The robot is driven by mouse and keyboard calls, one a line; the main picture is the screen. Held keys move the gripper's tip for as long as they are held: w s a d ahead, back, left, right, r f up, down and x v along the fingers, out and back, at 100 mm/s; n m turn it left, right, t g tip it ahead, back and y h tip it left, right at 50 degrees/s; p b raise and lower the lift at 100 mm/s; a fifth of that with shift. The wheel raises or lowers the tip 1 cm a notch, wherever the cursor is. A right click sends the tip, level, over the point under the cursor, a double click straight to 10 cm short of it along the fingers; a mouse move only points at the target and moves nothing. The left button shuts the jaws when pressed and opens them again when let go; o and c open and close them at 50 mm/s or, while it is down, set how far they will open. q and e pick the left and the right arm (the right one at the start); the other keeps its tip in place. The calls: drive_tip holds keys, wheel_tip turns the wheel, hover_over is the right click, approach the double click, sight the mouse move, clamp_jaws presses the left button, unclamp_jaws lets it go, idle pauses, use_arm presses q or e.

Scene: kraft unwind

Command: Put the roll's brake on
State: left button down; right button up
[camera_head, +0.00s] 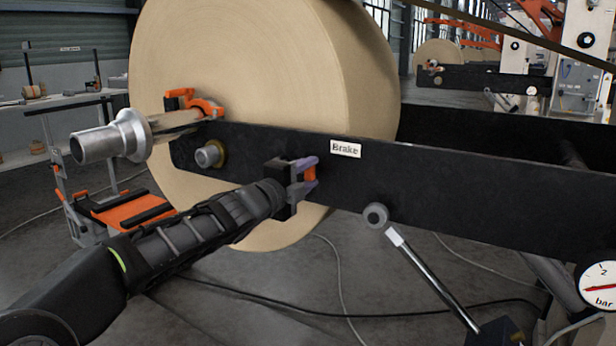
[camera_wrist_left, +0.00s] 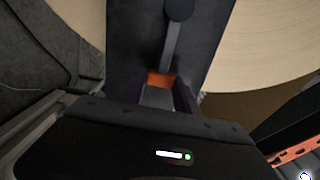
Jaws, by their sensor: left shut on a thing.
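The big kraft paper roll (camera_head: 245,80) sits on its shaft behind a black beam (camera_head: 450,190). A white label reading "Brake" (camera_head: 345,149) is on the beam. My left gripper (camera_head: 307,172) is just left of and below the label, shut on an orange part at the beam's face. In the left wrist view the orange part (camera_wrist_left: 160,79) is between the fingers, in line with a dark grey lever (camera_wrist_left: 171,45) that has a round end. In the head view the gripper hides most of this lever. My right gripper is not in view.
A metal shaft end (camera_head: 108,140) sticks out at left beside an orange clamp (camera_head: 190,102). A silver rod (camera_head: 430,280) slants down below the beam from a round grey knob (camera_head: 376,214). A bar gauge (camera_head: 600,286) is at lower right. Cables lie on the floor.

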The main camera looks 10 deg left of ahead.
use_arm(q)
drive_tip(key=shift+f, duration=0.2)
drive_tip(key=c, duration=0.9)
unclamp_jaws()
drive_tip(key=shift+r, duration=0.1)
drive_tip(key=v, duration=0.8)
